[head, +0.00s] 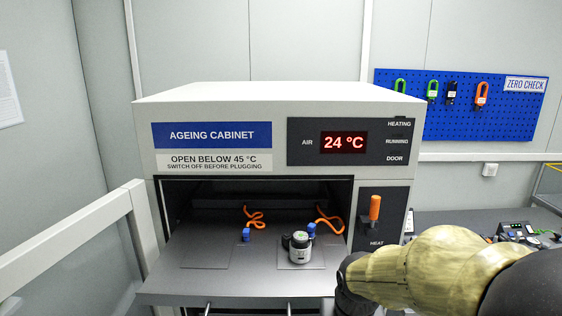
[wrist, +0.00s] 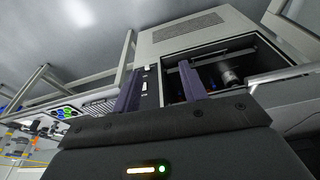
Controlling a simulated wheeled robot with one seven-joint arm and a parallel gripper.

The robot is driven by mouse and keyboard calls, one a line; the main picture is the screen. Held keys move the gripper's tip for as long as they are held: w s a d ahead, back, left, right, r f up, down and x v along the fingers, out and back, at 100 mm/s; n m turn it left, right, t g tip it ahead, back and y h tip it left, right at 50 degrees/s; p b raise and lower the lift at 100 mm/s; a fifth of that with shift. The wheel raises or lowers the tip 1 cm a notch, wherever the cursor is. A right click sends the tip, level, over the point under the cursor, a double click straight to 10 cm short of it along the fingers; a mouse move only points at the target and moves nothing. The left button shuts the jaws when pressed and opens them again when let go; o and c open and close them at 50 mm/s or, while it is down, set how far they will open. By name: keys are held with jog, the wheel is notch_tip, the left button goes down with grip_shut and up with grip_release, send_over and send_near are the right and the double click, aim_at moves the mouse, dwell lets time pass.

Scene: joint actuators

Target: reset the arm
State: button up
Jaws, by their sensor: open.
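My gripper (wrist: 159,68) shows in the wrist view with its two dark fingers apart and nothing between them. The ageing cabinet (wrist: 185,32) is beyond the fingers, tilted in that view. In the head view my arm reaches in from the lower right, in front of the cabinet's right side, and the gripper itself cannot be made out. The ageing cabinet (head: 270,97) is open at the front. A grey and black joint actuator (head: 300,249) stands on the right square of its shelf, apart from my arm; it also seems to show in the wrist view (wrist: 229,76).
Two blue plugs on orange cables, left (head: 246,235) and right (head: 311,230), lie in the cabinet. An orange HEAT lever (head: 375,207) points up; the display (head: 344,142) reads 24 °C. A white rail (head: 75,240) is at left, a blue pegboard (head: 440,125) at back right.

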jog(key=s+d+f, duration=0.2)
jog(key=s+f, duration=0.3)
jog(key=shift+s+d+f+n, duration=0.15)
jog(key=shift+s+n, duration=0.2)
jog(key=shift+n, duration=0.05)
jog(key=shift+w, duration=0.1)
dwell(0.7)
